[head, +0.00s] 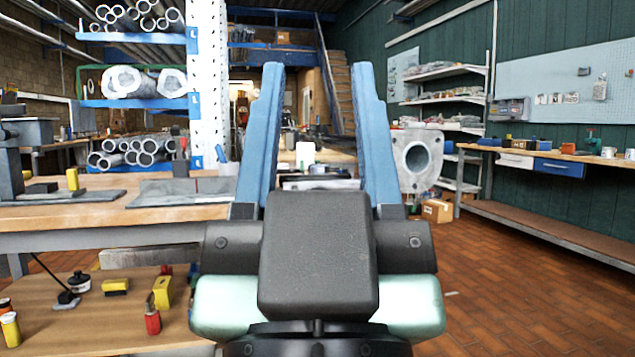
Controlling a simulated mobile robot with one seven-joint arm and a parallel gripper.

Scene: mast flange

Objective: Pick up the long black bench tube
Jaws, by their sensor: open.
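My gripper (318,72) is raised in the middle of the head view, its two long blue fingers wide apart with nothing held between them. I cannot clearly make out a long black bench tube. A dark shape (316,170) shows behind and between the fingers, partly hidden by my gripper, and I cannot tell what it is. A grey flange (417,150) with a round hole stands just right of the right finger, farther back.
A wooden workbench (60,217) at left holds a vise and dark mats; its lower shelf (60,325) carries bottles and small tools. A rack (208,90) behind it holds metal tubes. A wall bench (560,158) runs along the right. Brick floor (530,290) is clear at right.

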